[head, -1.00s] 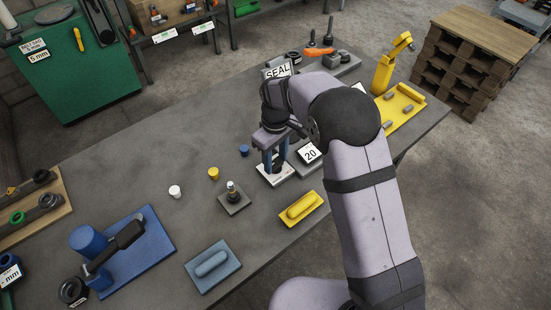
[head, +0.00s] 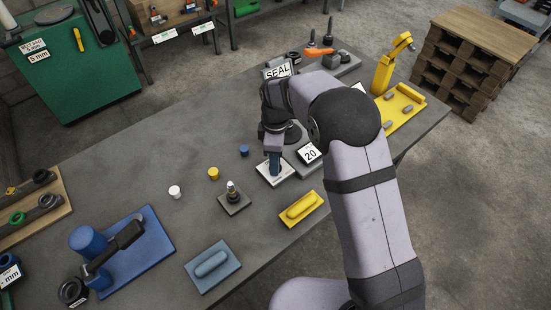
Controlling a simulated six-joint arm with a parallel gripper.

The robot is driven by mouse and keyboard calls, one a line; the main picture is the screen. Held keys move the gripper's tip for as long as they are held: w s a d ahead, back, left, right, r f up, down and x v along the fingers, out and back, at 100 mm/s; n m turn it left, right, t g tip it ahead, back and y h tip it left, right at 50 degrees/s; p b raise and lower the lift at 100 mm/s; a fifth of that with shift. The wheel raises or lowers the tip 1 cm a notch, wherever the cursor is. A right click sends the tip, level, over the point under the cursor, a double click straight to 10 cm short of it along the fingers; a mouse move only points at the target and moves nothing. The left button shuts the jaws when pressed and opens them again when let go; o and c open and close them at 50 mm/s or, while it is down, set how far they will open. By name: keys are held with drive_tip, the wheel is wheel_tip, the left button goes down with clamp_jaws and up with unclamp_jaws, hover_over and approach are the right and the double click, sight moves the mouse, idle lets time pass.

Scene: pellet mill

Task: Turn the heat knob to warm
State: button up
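The heat knob's spot appears to be a small white plate (head: 263,173) near the middle of the table. My gripper (head: 275,172) points down over this plate, with its blue fingertips at the plate's surface. The fingers line up one behind the other from this view, so the gap between them is hidden. The knob itself is hidden behind the fingers, and its setting cannot be read. A grey block with a "20" label (head: 310,153) stands just right of the plate.
A "SEAL" sign (head: 278,71) stands behind my wrist. A yellow handled block (head: 301,208) and a small grey base with a post (head: 233,200) are in front. Small blue (head: 244,150), yellow (head: 213,173) and white (head: 174,191) pieces lie to the left.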

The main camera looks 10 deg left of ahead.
drive_tip(key=shift+w+r, duration=0.1)
idle(0.3)
drive_tip(key=o, duration=1.1)
drive_tip(key=shift+c, duration=0.2)
drive_tip(key=shift+r+b, duration=1.15)
drive_tip(key=shift+r, duration=2.5)
drive_tip(key=s+d+m, duration=0.9)
drive_tip(key=d+m, duration=0.1)
drive_tip(key=d, duration=0.4)
drive_tip(key=s+d+f+m, duration=0.2)
drive_tip(key=s+d+m, duration=0.1)
drive_tip(key=s, duration=0.3)
drive_tip(key=s+d+f+m, duration=0.1)
drive_tip(key=s+d+m, duration=0.3)
drive_tip(key=s, duration=0.3)
drive_tip(key=shift+s+f+m, duration=0.3)
drive_tip(key=shift+f+m, duration=0.1)
drive_tip(key=shift+m, duration=0.1)
